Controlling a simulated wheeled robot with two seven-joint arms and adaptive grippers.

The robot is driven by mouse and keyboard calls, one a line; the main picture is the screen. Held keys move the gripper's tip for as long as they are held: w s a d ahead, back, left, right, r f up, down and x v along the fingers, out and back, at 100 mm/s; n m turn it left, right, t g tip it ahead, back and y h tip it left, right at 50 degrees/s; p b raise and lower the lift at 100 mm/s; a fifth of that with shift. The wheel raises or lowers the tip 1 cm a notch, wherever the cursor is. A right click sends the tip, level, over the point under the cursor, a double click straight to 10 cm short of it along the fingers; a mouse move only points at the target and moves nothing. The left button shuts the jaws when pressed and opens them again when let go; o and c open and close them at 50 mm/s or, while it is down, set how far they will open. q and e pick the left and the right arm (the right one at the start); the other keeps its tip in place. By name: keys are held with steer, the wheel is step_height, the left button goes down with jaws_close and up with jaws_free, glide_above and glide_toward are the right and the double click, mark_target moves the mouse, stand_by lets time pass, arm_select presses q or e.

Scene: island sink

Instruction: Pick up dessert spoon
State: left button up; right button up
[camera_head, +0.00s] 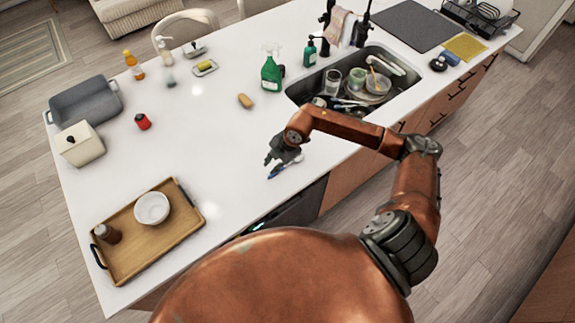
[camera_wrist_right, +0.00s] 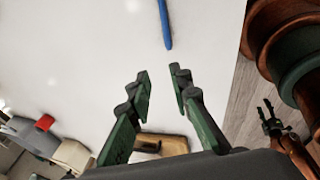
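My right gripper (camera_head: 285,153) hangs over the counter, in front of the sink. In the right wrist view (camera_wrist_right: 161,80) its two fingers are apart with nothing between them. A thin utensil (camera_head: 276,173) with a blue handle lies on the counter just below it. The handle (camera_wrist_right: 166,25) shows beyond the fingertips, apart from them. Its head is partly hidden, so I cannot tell whether it is a spoon. Utensils (camera_head: 350,102) also lie among dishes in the sink, too small to name. My left gripper (camera_wrist_right: 268,115) seems to show small at the right wrist view's edge.
The sink (camera_head: 398,98) holds stacked dishes and glasses. A green spray bottle (camera_head: 271,72) and sponge (camera_head: 245,101) stand behind the gripper. The middle counter is clear.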

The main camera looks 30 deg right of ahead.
mark_target(288, 166)
steer(key=d+m+h, duration=0.1)
steer(key=d+h, duration=0.2)
steer(key=d, duration=0.5)
steer(key=shift+g, duration=0.4)
steer(key=f, duration=0.2)
steer(key=w+f+p, duration=0.1)
steer(key=f, duration=0.2)
steer(key=f+p, duration=0.1)
steer(key=f, duration=0.2)
steer(key=shift+w+d, duration=0.15)
steer(key=shift+w, duration=0.15)
steer(key=shift+c, duration=0.4)
jaws_close()
